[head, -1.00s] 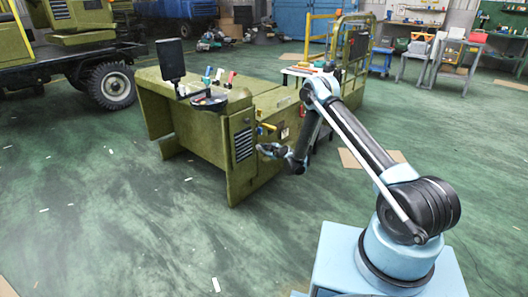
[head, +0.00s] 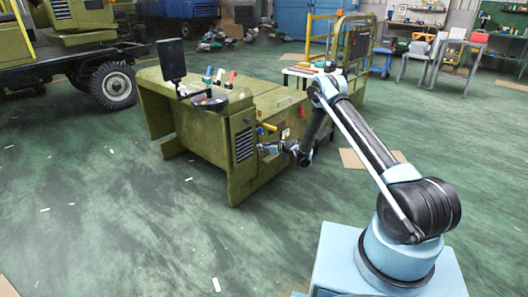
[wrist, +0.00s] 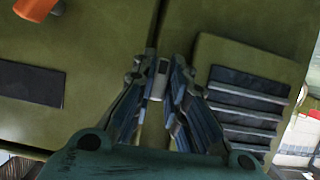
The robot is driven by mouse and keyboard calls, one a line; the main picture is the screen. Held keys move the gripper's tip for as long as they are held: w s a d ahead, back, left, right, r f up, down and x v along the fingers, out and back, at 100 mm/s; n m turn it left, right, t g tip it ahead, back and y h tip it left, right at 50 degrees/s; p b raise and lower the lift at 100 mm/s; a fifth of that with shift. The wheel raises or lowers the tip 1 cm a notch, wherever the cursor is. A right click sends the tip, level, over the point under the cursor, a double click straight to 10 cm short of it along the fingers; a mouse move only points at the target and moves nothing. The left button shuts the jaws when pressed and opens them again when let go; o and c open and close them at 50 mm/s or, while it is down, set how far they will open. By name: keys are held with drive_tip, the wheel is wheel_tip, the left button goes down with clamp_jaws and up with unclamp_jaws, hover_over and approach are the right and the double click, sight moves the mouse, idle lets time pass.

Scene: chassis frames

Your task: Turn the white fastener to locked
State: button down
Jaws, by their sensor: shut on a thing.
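The white fastener (wrist: 160,82) is a small pale piece on the olive-green chassis panel (wrist: 210,22), seen in the wrist view. My gripper (wrist: 157,72) has one finger on each side of it and is shut on it. The fingers cover much of its sides, and I cannot tell its turn angle. In the head view my gripper (head: 264,148) is at the side of the olive chassis (head: 239,178), right of its vent; the fastener is too small to make out there.
A slatted dark vent (wrist: 245,103) lies right of my gripper in the wrist view. An orange part (wrist: 30,84) with a dark plate is at left. In the head view, a yellow handle (head: 268,127) sticks out just above my gripper. Open green floor (head: 130,230) lies in front.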

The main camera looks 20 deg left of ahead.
drive_tip(key=shift+s+a, duration=0.25)
drive_tip(key=c, duration=1.9)
unclamp_jaws()
drive_tip(key=shift+w+d, duration=0.15)
drive_tip(key=shift+d, duration=0.05)
drive_tip(key=v, duration=1.2)
drive_tip(key=shift+w, duration=0.15)
